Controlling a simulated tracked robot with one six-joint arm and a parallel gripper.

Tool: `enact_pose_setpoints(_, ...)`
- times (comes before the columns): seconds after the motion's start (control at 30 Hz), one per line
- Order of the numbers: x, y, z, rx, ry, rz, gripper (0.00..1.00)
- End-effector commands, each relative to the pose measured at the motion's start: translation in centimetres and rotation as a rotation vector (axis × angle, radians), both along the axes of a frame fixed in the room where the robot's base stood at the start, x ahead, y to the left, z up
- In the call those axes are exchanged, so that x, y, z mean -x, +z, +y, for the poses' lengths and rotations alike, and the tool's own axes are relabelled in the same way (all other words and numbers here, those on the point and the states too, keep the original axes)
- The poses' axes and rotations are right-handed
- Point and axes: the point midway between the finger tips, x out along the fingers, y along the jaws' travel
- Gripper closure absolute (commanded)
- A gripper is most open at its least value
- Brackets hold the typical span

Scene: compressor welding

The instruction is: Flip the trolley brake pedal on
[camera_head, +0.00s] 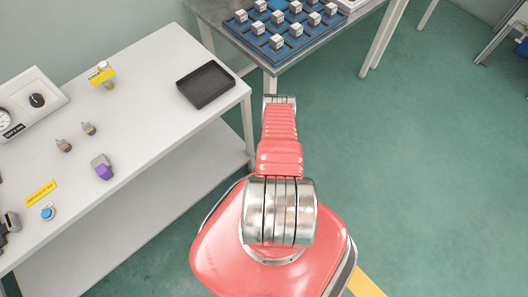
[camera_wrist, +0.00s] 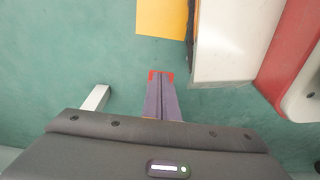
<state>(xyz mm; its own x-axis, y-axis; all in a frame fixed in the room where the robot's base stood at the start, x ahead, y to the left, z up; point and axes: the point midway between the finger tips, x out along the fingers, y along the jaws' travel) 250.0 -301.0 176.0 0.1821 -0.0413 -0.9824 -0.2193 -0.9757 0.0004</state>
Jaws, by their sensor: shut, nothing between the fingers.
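My gripper (camera_wrist: 161,76) shows in the wrist view with its two slim purple-grey, red-tipped fingers together, shut and empty. It points out over the green floor and no object is seen touching it. In the head view my red arm reaches forward past the right end of the white bench, and the gripper is hidden there. I cannot make out the trolley or its brake pedal in either view.
A white bench (camera_head: 130,150) with a black tray (camera_head: 206,84) stands on the left. A grey table (camera_head: 226,36) with a blue rack (camera_head: 272,52) stands ahead. The floor (camera_head: 430,170) is clear to the right. A yellow patch (camera_wrist: 162,18) and a pale bar (camera_wrist: 95,98) lie near the gripper.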

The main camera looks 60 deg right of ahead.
Motion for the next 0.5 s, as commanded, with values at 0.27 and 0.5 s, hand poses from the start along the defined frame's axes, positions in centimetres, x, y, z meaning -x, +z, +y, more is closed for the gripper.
enact_pose_setpoints(0.27,0.17,-0.52,0.05,0.000,0.000,0.000,1.00)
enact_pose_setpoints(0.5,0.17,-0.52,0.04,0.000,0.000,0.000,1.00)
